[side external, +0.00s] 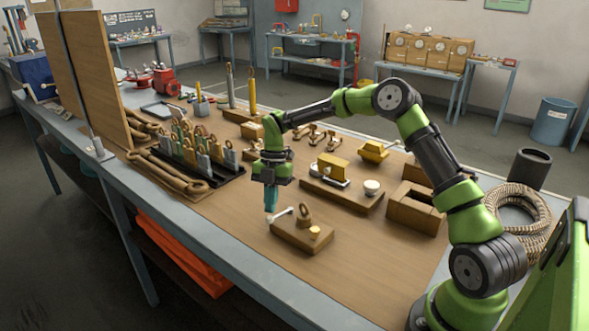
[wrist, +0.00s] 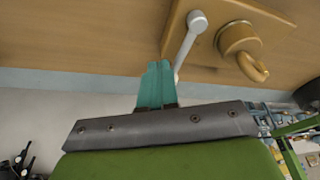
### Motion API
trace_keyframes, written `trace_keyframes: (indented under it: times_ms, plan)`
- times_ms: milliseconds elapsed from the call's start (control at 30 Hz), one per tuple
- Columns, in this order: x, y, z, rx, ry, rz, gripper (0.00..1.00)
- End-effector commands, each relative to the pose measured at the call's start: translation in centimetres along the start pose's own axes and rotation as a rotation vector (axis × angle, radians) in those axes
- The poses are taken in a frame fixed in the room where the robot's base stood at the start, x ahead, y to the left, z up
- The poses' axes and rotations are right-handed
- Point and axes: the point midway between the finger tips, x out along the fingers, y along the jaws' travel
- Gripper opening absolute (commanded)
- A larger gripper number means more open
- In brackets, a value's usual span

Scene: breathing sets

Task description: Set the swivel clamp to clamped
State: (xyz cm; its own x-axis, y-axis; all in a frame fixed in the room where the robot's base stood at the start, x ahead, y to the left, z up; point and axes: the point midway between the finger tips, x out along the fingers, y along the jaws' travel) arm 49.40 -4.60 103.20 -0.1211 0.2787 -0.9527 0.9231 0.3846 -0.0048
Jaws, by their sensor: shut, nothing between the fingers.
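The swivel clamp is on a small wooden board (side external: 303,236) on the bench in the side external view. A pale lever (side external: 282,214) lies on its left side, beside an upright brass ring (side external: 305,213). My gripper (side external: 270,211) points down at the board's left corner, by the lever's outer end. In the wrist view the lever (wrist: 188,42), with a round pale end, stands beside the brass ring (wrist: 253,68). The teal fingers of my gripper (wrist: 157,65) are together and empty, close to the lever's other end. I cannot tell whether they touch it.
A second board (side external: 340,194) with a yellow block and white cup lies behind the clamp. A black rack (side external: 200,168) of upright tools stands to the left. A wooden box (side external: 415,209) stands right. The mat in front of the clamp is clear.

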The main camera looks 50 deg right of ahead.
Motion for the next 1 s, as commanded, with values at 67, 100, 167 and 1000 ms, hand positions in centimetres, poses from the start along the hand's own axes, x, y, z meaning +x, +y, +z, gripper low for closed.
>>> trace_keyframes:
  times_ms: [67, 100, 167, 1000]
  plan:
    - [-0.6, 0.1, 1.0, 0.004, -0.003, 0.005, 0.00]
    - [-1.0, 0.2, 1.6, 0.005, -0.003, 0.006, 0.00]
    - [-1.6, 0.3, 2.5, 0.007, -0.002, 0.007, 0.00]
    - [-11.0, 4.1, -3.4, 0.032, -0.095, -0.057, 0.00]
